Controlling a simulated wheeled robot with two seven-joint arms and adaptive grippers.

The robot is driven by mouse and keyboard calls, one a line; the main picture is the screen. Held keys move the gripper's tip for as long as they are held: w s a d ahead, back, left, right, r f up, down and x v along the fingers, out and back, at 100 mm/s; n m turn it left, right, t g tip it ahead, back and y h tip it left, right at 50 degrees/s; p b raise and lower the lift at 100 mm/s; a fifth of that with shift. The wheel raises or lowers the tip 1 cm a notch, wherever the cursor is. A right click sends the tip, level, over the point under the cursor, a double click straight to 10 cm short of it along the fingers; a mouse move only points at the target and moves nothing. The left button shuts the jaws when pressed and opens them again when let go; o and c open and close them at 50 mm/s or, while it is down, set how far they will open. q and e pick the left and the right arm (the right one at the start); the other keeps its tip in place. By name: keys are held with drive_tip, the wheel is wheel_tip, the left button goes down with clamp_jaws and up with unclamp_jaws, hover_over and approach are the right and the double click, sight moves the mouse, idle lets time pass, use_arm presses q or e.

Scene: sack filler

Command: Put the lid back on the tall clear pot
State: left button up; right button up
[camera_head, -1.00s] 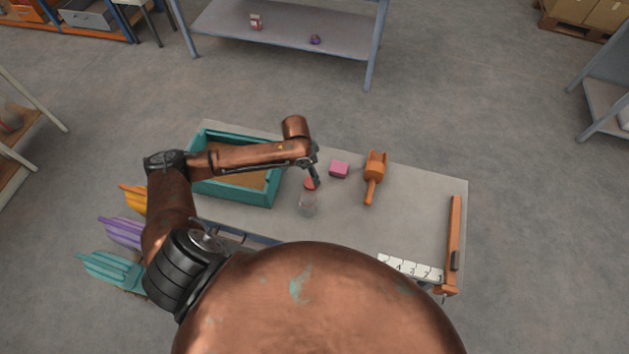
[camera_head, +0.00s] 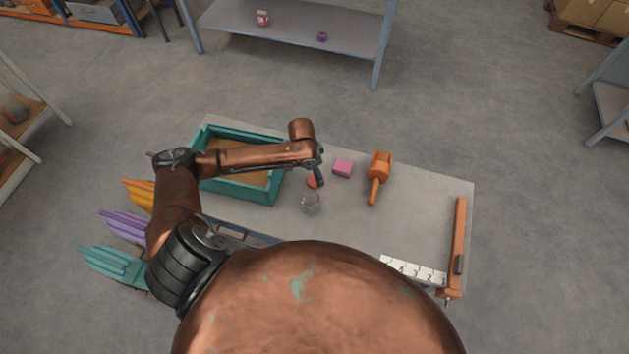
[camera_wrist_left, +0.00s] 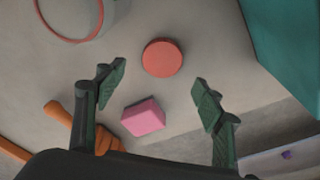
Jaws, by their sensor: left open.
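The tall clear pot (camera_head: 311,204) stands on the table with its top open. Its red rim shows at the upper left of the left wrist view (camera_wrist_left: 68,39). The lid, a flat round red disc (camera_head: 311,182), lies on the table just beyond the pot and apart from it. In the left wrist view the lid (camera_wrist_left: 162,57) is ahead of and roughly between the fingers. My left gripper (camera_wrist_left: 158,88) is open and empty. In the head view it (camera_head: 320,181) points down beside the lid, on its right. My right gripper is out of view.
A pink block (camera_head: 343,168) and an orange wooden tool (camera_head: 377,178) lie right of the lid. A teal-walled tray (camera_head: 262,191) stands to the left under my forearm. A numbered white strip (camera_head: 415,270) and an orange bar (camera_head: 459,245) are at the right. The right-middle tabletop is clear.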

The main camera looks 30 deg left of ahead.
sight(314, 180)
use_arm(q)
drive_tip(key=shift+f, duration=2.65)
drive_tip(key=c, duration=0.9)
drive_tip(key=shift+o, duration=0.2)
wheel_tip(314, 180, up, 10)
